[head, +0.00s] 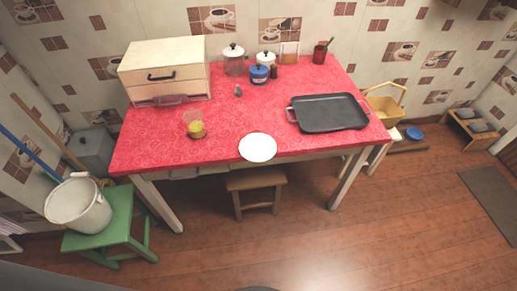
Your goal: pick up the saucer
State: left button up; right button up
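A white round saucer (258,147) lies at the front edge of the red oilcloth table (225,120), near the middle of that edge. It looks empty, and its front rim seems to reach the edge or slightly past it. Neither of my grippers shows in the head view.
A dark griddle tray (328,112) lies right of the saucer, and a glass with something yellow (194,124) stands to its left. A drawer box (163,65) and several jars stand at the back. A stool (256,182) is under the table; the floor in front is clear.

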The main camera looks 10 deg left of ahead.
aim_at(255, 147)
jog(key=z, duration=1.9)
jog(key=i, duration=2.55)
jog(key=u, duration=3.75)
jog(key=i, duration=0.55)
